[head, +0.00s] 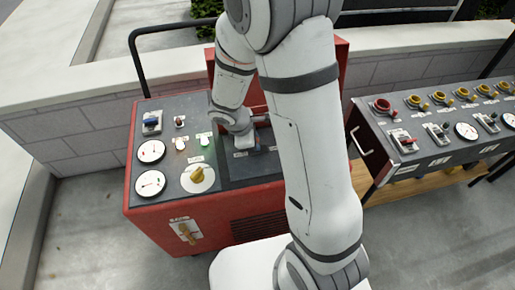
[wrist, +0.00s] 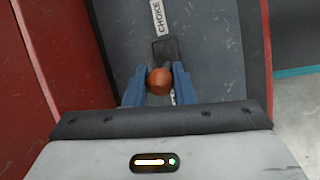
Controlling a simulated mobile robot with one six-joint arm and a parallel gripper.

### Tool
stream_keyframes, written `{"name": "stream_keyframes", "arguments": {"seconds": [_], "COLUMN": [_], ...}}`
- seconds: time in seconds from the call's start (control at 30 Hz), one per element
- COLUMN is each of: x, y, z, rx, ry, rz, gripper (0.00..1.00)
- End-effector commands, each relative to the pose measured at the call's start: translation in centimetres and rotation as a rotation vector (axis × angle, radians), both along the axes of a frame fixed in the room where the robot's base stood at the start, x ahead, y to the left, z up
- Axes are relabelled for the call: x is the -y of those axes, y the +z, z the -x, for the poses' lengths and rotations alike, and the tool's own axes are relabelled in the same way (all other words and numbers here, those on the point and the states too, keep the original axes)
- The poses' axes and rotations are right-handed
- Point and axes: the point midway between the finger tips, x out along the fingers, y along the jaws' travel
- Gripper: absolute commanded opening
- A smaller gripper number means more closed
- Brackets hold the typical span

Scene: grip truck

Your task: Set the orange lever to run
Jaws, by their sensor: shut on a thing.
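In the wrist view, a lever with a round orange knob (wrist: 160,81) stands on a dark panel, at a slot below a white label reading CHOKE (wrist: 158,17). My gripper (wrist: 160,73) has its two blue fingers closed on either side of the lever at the knob. Part of another small white label shows by the right finger, too covered to read. In the head view, my gripper (head: 256,147) is low over the right part of the red machine's dark top panel. My arm and gripper hide the lever there.
A second control panel (head: 437,127) stands at right.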

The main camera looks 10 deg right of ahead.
Motion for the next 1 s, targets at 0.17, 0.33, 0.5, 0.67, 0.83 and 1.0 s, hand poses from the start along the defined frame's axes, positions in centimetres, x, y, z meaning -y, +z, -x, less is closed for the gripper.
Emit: {"name": "stream_keyframes", "arguments": {"seconds": [0.17,0.33,0.5,0.67,0.83,1.0], "x": [-0.66,-0.94,-1.06,-1.08,-1.09,-1.09], "y": [-0.64,-0.54,-0.44,-0.38,-0.36,-0.35], "z": [0.03,0.04,0.07,0.08,0.08,0.07], "rx": [-0.001,-0.001,0.0,0.001,0.001,0.0], "ry": [0.004,0.002,0.0,0.0,0.0,0.001], "rz": [0.089,0.151,0.18,0.187,0.187,0.187], "gripper": [0.0,0.0,0.0,0.0,0.0,0.28]}}
